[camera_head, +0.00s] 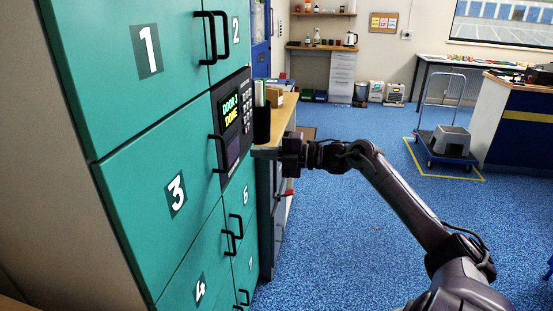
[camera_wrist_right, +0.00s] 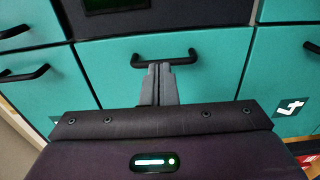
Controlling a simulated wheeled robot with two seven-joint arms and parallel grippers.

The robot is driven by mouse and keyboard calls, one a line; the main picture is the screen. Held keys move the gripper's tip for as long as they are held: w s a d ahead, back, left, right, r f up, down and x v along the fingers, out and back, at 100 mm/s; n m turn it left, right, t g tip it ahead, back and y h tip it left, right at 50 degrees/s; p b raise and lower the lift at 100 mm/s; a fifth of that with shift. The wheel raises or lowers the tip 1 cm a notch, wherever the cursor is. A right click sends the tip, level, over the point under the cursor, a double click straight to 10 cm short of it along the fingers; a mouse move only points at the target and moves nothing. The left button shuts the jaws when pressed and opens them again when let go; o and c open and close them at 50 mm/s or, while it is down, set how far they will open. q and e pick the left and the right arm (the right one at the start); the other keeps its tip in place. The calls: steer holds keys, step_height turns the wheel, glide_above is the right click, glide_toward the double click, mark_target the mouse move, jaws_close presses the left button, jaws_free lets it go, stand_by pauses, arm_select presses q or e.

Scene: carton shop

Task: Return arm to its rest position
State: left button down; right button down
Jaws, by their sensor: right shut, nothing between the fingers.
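My right arm reaches in from the lower right in the head view. Its gripper (camera_head: 292,158) is in front of the teal locker (camera_head: 150,120), to the right of door 3 (camera_head: 165,225). In the right wrist view the two grey fingers (camera_wrist_right: 158,84) are together with nothing between them. They point at a black bar handle (camera_wrist_right: 190,60) on a teal door. I cannot tell whether the fingertips touch it. The locker's panel (camera_head: 236,112) reads "DOOR 3 DONE". My left gripper does not show.
The locker doors that show are closed, with black handles sticking out. A wooden-topped counter (camera_head: 288,115) stands just beyond the locker. A trolley (camera_head: 448,150) with a grey step stands on the blue floor within yellow tape. The floor (camera_head: 350,240) around my right arm is clear.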

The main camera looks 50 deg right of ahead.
steer(key=shift+b+v, duration=0.35)
steer(key=shift+v, duration=1.6)
steer(key=d+f+m+h, duration=0.25)
steer(key=f+m, duration=0.25)
steer(key=f, duration=0.8)
steer(key=d+f+m+h, duration=0.2)
steer(key=f+m+h, duration=0.25)
steer(key=f, duration=0.75)
steer(key=s+a+f+m+g+h, duration=0.1)
steer(key=s+a+f+m+g, duration=0.3)
steer(key=f, duration=0.8)
steer(key=s+f+m+t+h, duration=0.1)
steer(key=s+f+m+h, duration=0.3)
steer(key=f, duration=0.7)
steer(key=s+a+f+m+g+y, duration=0.15)
steer(key=s+a+f+g, duration=0.25)
steer(key=s+a+f, duration=0.65)
steer(key=s+a+f+m+g, duration=0.2)
steer(key=s+a+f+g, duration=0.2)
steer(key=s+a+f, duration=0.7)
steer(key=s+a+f+g, duration=0.1)
steer(key=s+a+f, duration=0.1)
steer(key=s, duration=0.5)
steer(key=s+a+f+m+g, duration=0.1)
steer(key=s+a+f, duration=0.2)
steer(key=s, duration=0.3)
steer(key=shift+s+a+g+p, duration=0.3)
steer(key=shift+s+a+g, duration=0.1)
steer(key=shift+a, duration=0.1)
